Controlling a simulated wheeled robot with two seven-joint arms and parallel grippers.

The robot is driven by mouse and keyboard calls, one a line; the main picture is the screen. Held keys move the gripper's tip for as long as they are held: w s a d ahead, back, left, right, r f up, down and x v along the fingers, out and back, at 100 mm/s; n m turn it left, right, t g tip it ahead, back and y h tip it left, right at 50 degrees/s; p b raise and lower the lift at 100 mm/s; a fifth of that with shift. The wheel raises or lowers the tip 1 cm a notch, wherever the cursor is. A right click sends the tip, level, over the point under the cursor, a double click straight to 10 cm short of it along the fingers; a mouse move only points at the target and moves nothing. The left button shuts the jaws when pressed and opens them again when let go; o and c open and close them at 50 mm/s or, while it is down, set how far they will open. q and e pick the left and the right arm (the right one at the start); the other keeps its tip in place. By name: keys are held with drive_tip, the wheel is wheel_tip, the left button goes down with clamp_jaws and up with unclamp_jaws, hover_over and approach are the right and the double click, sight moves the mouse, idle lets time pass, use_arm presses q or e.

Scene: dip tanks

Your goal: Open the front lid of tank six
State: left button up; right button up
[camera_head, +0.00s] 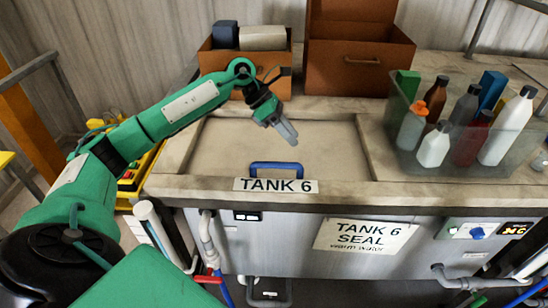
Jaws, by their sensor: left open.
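The front lid of tank six (233,147) is a flat beige panel set in the worktop, and it lies closed. Its blue handle (276,166) stands near the front edge, just behind the "TANK 6" label (275,185). My left gripper (288,134) is above the lid, a little behind and right of the handle, pointing down and to the right. My right gripper does not show.
A clear bin (408,155) with several bottles stands on the worktop at the right. Brown boxes (350,60) stand at the back. Pipes and a "TANK 6 SEAL" sign (364,237) are on the front panel. The worktop between lid and bin is clear.

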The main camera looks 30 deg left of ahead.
use_arm(q)
drive_tip(key=s+a+r+g+y, duration=0.15)
drive_tip(key=a+y, duration=0.25)
drive_tip(key=a, duration=0.6)
drive_tip(key=shift+t, duration=0.25)
drive_tip(key=p+x, duration=0.2)
drive_tip(key=x, duration=0.2)
drive_tip(key=p+x, duration=0.2)
drive_tip(key=x, duration=0.2)
drive_tip(key=p+x, duration=0.2)
drive_tip(key=x, duration=0.2)
drive_tip(key=shift+d, duration=0.35)
drive_tip(key=shift+d+f, duration=0.15)
drive_tip(key=shift+f, duration=0.25)
drive_tip(key=shift+c, duration=0.4)
clamp_jaws()
